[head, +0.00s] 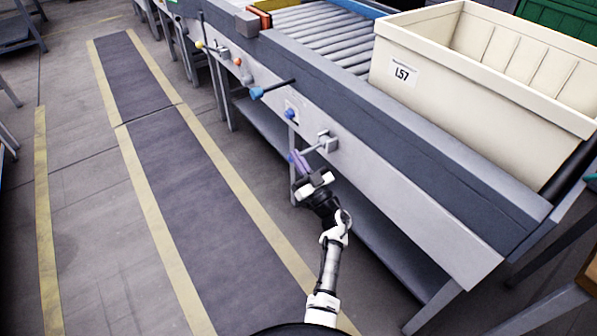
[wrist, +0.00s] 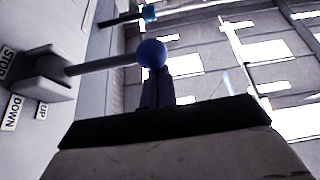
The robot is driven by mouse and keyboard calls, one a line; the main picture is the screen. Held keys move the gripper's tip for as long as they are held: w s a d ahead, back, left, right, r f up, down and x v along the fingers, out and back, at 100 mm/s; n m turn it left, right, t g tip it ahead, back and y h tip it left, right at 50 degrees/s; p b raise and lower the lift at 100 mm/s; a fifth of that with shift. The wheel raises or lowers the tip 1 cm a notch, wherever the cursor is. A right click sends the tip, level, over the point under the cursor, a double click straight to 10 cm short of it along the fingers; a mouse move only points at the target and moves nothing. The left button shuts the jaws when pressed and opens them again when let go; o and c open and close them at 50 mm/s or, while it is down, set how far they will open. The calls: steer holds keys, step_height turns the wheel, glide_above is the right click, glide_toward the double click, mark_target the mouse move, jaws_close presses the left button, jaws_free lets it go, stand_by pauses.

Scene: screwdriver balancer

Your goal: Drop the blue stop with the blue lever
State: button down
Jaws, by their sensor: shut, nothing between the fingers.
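The blue lever is a grey rod with a round blue ball knob (wrist: 152,53). It sticks out from a grey bracket (wrist: 40,76) on the panel, beside STOP, UP and DOWN labels. In the head view the bracket (head: 328,142) is on the conveyor's front side, with the rod pointing left toward my gripper (head: 298,157). My gripper is shut and empty, its fingertips (wrist: 157,74) close to the knob. In the wrist view the knob overlaps the fingertips; I cannot tell whether they touch. I cannot make out the blue stop itself for certain.
A cream crate (head: 440,62) labelled L57 sits on the conveyor. A blue round knob (head: 289,114) and a teal-tipped black rod (head: 270,90) project from the same panel, farther along. A lower shelf (head: 375,225) runs under the conveyor. The dark floor lane (head: 200,190) is clear.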

step_height(320, 180, down, 8)
steer(key=d+n+g+y+b, duration=0.1)
steer(key=n+g+y+b, duration=0.3)
steer(key=n+b, duration=0.5)
steer(key=shift+w+r+n+g, duration=0.2)
steer(key=shift+w+n+g, duration=0.25)
steer(key=shift+n+g, duration=0.7)
steer(key=shift+d, duration=0.1)
